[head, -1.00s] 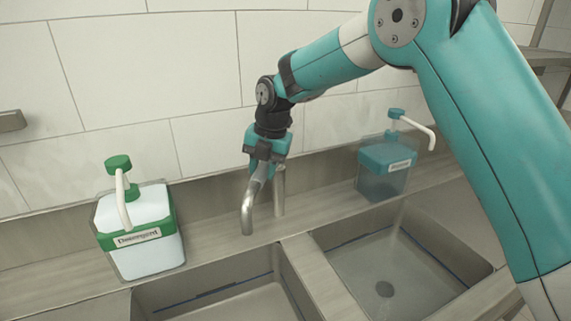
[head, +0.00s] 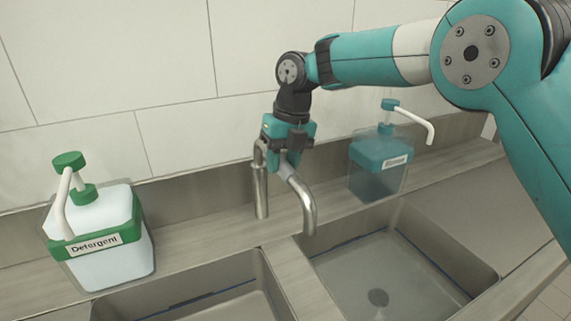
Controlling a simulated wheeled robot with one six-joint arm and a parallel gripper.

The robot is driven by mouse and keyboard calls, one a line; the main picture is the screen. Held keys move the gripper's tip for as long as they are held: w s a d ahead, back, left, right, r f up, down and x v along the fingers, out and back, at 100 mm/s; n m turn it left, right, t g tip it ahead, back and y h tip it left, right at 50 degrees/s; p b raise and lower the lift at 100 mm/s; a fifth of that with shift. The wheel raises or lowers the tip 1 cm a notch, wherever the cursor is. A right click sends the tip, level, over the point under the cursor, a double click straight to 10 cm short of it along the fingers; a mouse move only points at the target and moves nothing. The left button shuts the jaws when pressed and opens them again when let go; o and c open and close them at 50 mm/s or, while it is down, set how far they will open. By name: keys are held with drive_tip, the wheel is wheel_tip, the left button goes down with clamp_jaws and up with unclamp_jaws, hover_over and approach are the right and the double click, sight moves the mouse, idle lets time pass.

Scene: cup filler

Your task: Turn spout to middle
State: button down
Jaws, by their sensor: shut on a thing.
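The metal spout (head: 303,202) curves from its upright post (head: 261,187) behind the sinks. Its outlet end hangs near the left part of the right sink basin (head: 395,278), close to the divider (head: 302,285) between the two basins. My gripper (head: 287,160) is shut on the upper part of the spout, pointing down, and hides the bend there.
A white detergent dispenser (head: 105,262) with a green pump stands at the left on the counter. A blue dispenser (head: 378,180) with a white nozzle stands at the right, behind the right basin. The left basin (head: 185,306) is partly in view.

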drive_tip(key=shift+r, duration=0.1)
idle(0.3)
drive_tip(key=c, duration=0.8)
unclamp_jaws()
drive_tip(key=shift+d, duration=0.1)
drive_tip(key=d+r+p, duration=0.1)
drive_tip(key=r+p, duration=0.3)
drive_tip(key=r, duration=0.1)
drive_tip(key=w+d+r+p, duration=0.1)
drive_tip(key=r+p, duration=0.3)
drive_tip(key=r, duration=0.2)
drive_tip(key=d+r+p, duration=0.1)
drive_tip(key=r+p, duration=0.3)
drive_tip(key=r, duration=0.2)
drive_tip(key=shift+w, duration=0.25)
